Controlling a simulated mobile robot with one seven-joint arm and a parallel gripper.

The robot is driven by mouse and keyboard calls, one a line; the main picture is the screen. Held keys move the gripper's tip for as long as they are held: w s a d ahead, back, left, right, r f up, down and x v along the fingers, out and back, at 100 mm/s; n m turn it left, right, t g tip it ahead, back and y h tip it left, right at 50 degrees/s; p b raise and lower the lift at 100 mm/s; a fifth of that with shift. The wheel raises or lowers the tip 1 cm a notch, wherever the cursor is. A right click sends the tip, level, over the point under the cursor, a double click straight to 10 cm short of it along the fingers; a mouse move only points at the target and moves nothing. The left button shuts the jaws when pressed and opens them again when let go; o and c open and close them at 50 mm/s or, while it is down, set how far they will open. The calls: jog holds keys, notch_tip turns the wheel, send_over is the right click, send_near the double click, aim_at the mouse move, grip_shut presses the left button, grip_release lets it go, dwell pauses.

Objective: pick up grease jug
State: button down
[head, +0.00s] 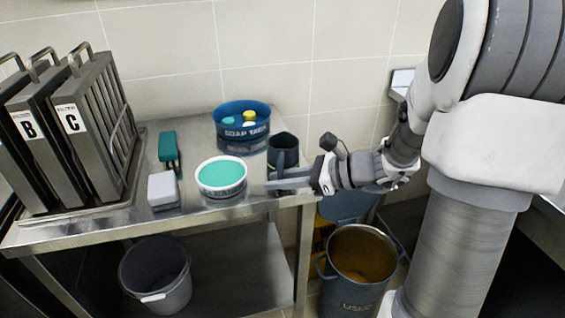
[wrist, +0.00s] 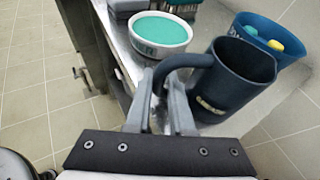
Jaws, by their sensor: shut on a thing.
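The grease jug (head: 283,150) is a dark blue-grey jug with a side handle, upright at the right end of the steel table. In the wrist view the jug (wrist: 237,80) has a pale label low on its side, and its looped handle (wrist: 187,63) points toward my gripper. My gripper (head: 274,183) comes in from the right at the table's edge. In the wrist view its two fingers (wrist: 168,98) are around the lower part of the handle and shut on it. The label's text cannot be read.
A white tub of teal paste (head: 221,177) stands just left of my gripper. A blue soap tabs bowl (head: 242,123) stands behind the jug. A teal brush (head: 168,148), a grey-white block (head: 162,190) and filter racks (head: 75,130) are further left. A stockpot (head: 358,262) stands below right.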

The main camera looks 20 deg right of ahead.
jog(key=shift+r+p, duration=0.35)
jog(key=shift+r, duration=0.2)
jog(key=r+p, duration=0.1)
jog(key=r, duration=0.1)
jog(key=r+p, duration=0.1)
jog(key=r, duration=0.1)
jog(key=shift+s+d, duration=0.2)
jog(key=shift+d, duration=0.2)
jog(key=a+r+p+v, duration=0.1)
jog(key=p+v, duration=0.2)
jog(key=v, duration=0.9)
jog(key=shift+s, duration=0.25)
